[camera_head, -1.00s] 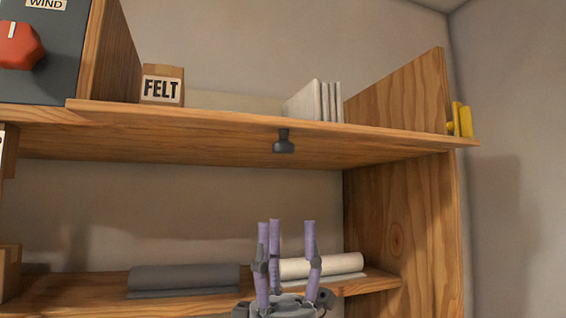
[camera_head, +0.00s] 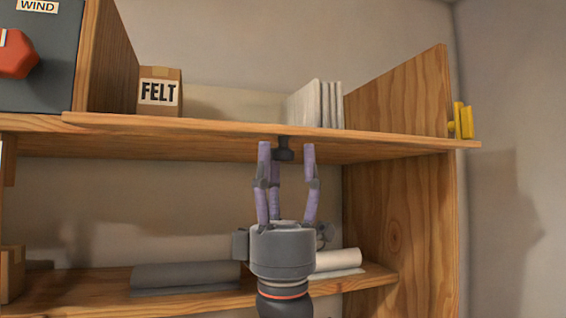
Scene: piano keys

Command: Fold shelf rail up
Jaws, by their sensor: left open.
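A wooden upper shelf board (camera_head: 200,125) runs across the view, with a small dark knob (camera_head: 285,153) hanging below its front edge. No separate rail can be told apart from the board. My left gripper (camera_head: 286,149) points up from below with its purple fingers spread and empty. Its fingertips reach the knob's height, one on each side of it in the picture, with a third finger behind. I cannot tell whether any finger touches the knob. My right gripper is not in view.
On the upper shelf stand a FELT box (camera_head: 160,92), pale upright slabs (camera_head: 318,104) and a yellow piece (camera_head: 462,120) at the right end. A lower shelf (camera_head: 80,293) holds a grey roll (camera_head: 185,275) and a cream roll (camera_head: 337,261). A wooden side panel (camera_head: 400,210) closes the right.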

